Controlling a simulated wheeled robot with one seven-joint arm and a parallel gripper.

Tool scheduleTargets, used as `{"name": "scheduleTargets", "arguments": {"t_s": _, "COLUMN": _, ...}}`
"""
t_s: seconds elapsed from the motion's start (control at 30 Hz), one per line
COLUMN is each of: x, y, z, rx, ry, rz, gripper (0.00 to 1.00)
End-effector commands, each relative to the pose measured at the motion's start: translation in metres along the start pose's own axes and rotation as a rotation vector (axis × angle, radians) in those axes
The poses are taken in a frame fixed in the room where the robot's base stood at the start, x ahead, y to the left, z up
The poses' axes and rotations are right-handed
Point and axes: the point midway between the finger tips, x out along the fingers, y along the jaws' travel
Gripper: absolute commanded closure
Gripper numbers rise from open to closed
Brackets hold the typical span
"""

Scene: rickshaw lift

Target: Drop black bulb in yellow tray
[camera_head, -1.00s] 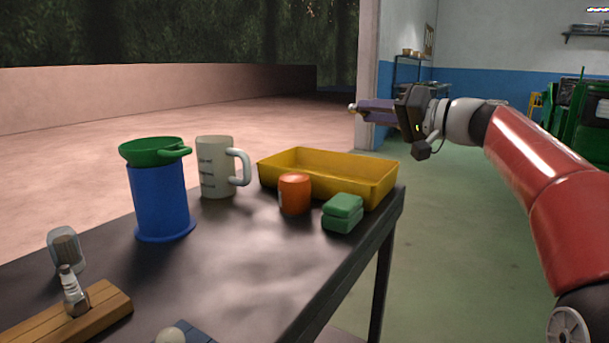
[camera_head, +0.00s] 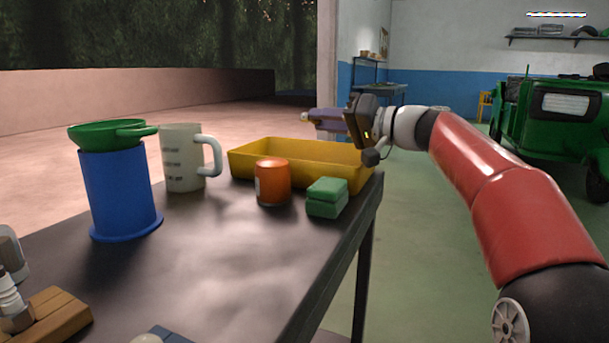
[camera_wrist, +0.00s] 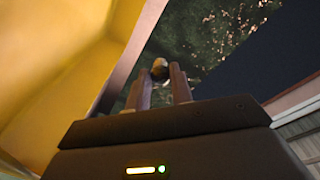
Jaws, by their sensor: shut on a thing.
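My gripper (camera_head: 318,118) is at the end of my outstretched red arm, with its fingers pointing left. In the wrist view its two fingers (camera_wrist: 160,88) are shut on a small, dark, rounded thing, likely the black bulb (camera_wrist: 160,69), which shows a yellowish sheen. In the head view only a small pale tip of the held thing shows. The yellow tray (camera_head: 246,162) stands on the far right end of the dark table. My gripper appears higher than the tray, over its far side in the picture; the exact depth is unclear. A large yellow surface fills the wrist view's left side, probably the tray.
An orange jar (camera_head: 273,184) and a green block (camera_head: 328,198) stand in front of the tray. A white mug (camera_head: 183,160) and a blue cylinder (camera_head: 118,195) with a green funnel (camera_head: 106,134) stand left. The table's middle is bare. A green vehicle (camera_head: 560,125) stands far right.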

Motion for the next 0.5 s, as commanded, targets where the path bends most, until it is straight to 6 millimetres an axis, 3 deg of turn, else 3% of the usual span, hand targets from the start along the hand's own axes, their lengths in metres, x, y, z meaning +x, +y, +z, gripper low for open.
{"name": "scheduleTargets", "arguments": {"t_s": 0.23, "x": 0.0, "y": 0.0001, "z": 0.0003, "rx": -0.001, "ry": 0.0, "rz": 0.0, "gripper": 0.89}}
{"name": "scheduleTargets", "arguments": {"t_s": 0.27, "x": 0.0, "y": 0.0, "z": 0.0003, "rx": -0.001, "ry": 0.0, "rz": 0.0, "gripper": 0.74}}
{"name": "scheduleTargets", "arguments": {"t_s": 0.3, "x": 0.0, "y": 0.0, "z": 0.0003, "rx": -0.001, "ry": 0.0, "rz": 0.0, "gripper": 0.69}}
{"name": "scheduleTargets", "arguments": {"t_s": 0.43, "x": 0.0, "y": 0.0001, "z": 0.0003, "rx": -0.001, "ry": 0.0, "rz": 0.0, "gripper": 0.52}}
{"name": "scheduleTargets", "arguments": {"t_s": 0.5, "x": 0.0, "y": 0.0001, "z": 0.0003, "rx": -0.001, "ry": 0.0, "rz": 0.0, "gripper": 0.52}}
